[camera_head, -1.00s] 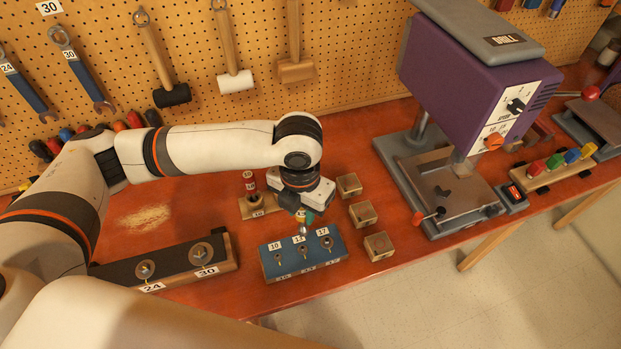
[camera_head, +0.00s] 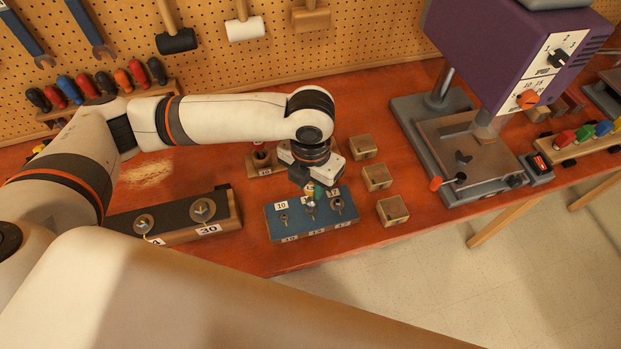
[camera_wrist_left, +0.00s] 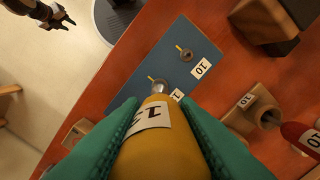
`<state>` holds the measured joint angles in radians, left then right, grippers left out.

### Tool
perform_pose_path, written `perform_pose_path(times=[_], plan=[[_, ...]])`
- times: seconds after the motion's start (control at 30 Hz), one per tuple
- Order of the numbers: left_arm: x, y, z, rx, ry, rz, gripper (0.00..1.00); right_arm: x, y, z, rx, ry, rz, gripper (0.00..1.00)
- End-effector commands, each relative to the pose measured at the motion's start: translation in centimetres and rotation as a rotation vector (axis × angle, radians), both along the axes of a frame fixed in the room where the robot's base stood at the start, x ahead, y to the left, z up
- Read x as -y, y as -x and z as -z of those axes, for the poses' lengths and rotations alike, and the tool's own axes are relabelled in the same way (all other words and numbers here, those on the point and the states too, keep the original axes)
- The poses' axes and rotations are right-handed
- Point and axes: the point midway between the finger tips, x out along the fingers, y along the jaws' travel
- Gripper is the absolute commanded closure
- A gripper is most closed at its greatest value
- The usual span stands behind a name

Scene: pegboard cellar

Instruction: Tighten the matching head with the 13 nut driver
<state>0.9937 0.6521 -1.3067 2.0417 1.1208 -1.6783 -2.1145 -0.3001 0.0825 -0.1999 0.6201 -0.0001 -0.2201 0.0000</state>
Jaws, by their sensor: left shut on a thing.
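My left gripper (camera_head: 312,186) is shut on the yellow-handled nut driver, which points down over the blue block (camera_head: 270,224). In the left wrist view, green finger pads clamp the nut driver (camera_wrist_left: 165,145); its label is partly cut off, starting with 1. The driver's tip is at or just above the middle head (camera_head: 311,209); I cannot tell if it is seated. The 10 head (camera_head: 284,217) is to the left and the 17 head (camera_head: 337,204) to the right. My right gripper (camera_wrist_left: 55,14) shows small and dark at the wrist view's top left, its opening unclear.
Several small wooden boxes (camera_head: 377,178) are close on the right. A dark board with 24 and 30 bolts (camera_head: 203,210) lies left. The drill press (camera_head: 460,150) stands further right.

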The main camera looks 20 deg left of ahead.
Motion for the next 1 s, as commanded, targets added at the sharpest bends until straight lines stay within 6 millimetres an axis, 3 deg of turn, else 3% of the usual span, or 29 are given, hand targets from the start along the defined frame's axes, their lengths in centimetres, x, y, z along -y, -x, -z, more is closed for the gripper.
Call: perform_pose_path(times=[1.0], plan=[[0.0, -0.04, 0.95, 0.001, -0.001, 0.0, 1.0, -0.39, 0.0, 0.42, 0.0, -0.005, 0.003, 0.64]])
